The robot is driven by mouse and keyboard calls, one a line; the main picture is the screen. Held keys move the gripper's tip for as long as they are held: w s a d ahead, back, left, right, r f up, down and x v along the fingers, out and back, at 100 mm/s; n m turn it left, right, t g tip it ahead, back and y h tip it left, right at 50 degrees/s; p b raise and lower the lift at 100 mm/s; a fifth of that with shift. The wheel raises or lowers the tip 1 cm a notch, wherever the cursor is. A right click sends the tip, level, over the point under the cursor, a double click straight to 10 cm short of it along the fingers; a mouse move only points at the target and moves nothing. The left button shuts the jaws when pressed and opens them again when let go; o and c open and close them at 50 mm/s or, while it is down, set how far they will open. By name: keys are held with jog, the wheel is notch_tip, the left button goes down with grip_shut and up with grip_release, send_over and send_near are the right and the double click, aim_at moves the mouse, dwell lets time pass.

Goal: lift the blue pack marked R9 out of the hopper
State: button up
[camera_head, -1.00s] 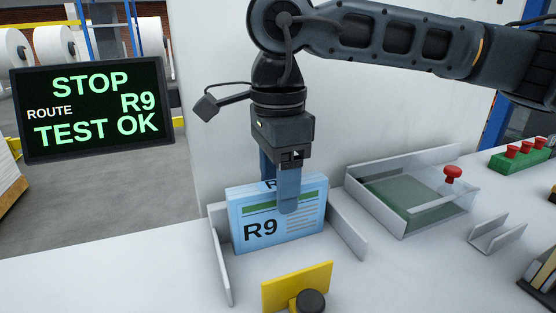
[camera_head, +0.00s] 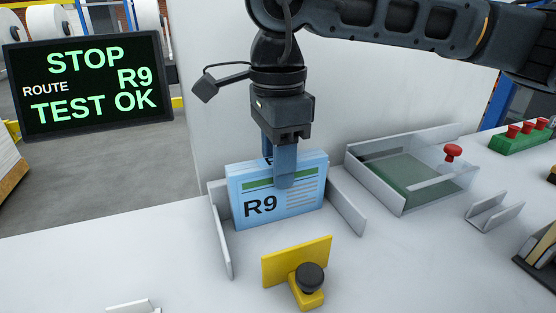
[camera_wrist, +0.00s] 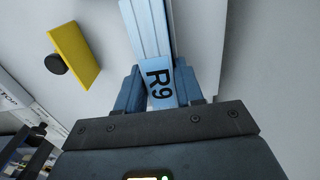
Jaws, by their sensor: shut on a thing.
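The blue pack marked R9 (camera_head: 262,204) stands upright in the hopper, between its two grey side walls (camera_head: 347,211). In the wrist view the pack's R9 top (camera_wrist: 158,86) lies between the two blue fingers. The pack's lower edge seems to be at or near the hopper's floor; I cannot tell if there is a gap.
A yellow plate with a black knob (camera_head: 297,264) stands in front of the hopper. A clear-walled tray with a red knob (camera_head: 400,206) is at the right. The screen (camera_head: 90,84) reads STOP, ROUTE R9, TEST OK.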

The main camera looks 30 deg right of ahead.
jog(key=shift+r+p, duration=1.95)
jog(key=shift+r, duration=2.35)
grip_shut()
jog(key=s+a+b, duration=0.1)
jog(key=s+b, duration=0.2)
jog(key=s, duration=0.5)
jog(key=s+a+r+b, duration=0.1)
jog(key=s+b, duration=0.3)
jog(key=s, duration=0.5)
jog(key=s+a+r+b, duration=0.1)
jog(key=s+a+b, duration=0.2)
jog(key=s, duration=0.5)
jog(key=shift+s+b, duration=0.25)
jog(key=shift+b, duration=0.4)
jog(key=w+d+p, duration=0.1)
jog(key=w+p, duration=0.7)
jog(key=shift+w+d+f, duration=0.3)
jog(key=shift+f, duration=0.1)
